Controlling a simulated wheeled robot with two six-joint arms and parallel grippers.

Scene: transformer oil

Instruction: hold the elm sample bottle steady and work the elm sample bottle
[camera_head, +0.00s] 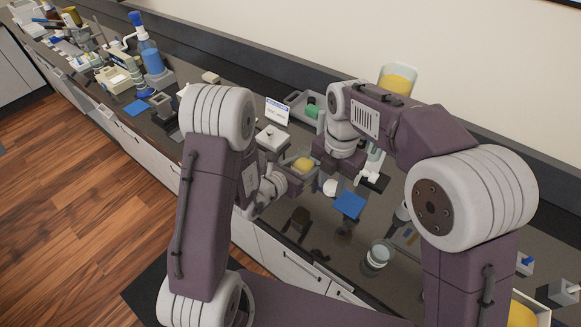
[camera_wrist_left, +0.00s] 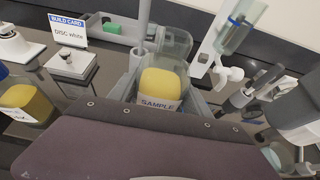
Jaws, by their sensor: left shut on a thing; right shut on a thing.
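The sample bottle (camera_wrist_left: 165,85) is clear, with yellow oil in its lower part and a label reading SAMPLE. It stands upright between the fingers of my left gripper (camera_wrist_left: 163,103), which is shut on it. Its yellow oil also shows in the head view (camera_head: 303,165), beside my left wrist. No cap shows clearly on its neck. My right gripper (camera_wrist_left: 252,97) is to the right of the bottle and apart from it in the wrist view. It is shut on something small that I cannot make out. A white round piece (camera_head: 330,187) shows below my right wrist.
A tray (camera_head: 294,98) with a green item and a build card (camera_head: 277,110) stand behind. Another yellow bottle (camera_wrist_left: 30,102) is at left. A tilted clear cylinder (camera_wrist_left: 242,27) is at right. A blue pad (camera_head: 349,204) and glass jar (camera_head: 378,256) lie in front.

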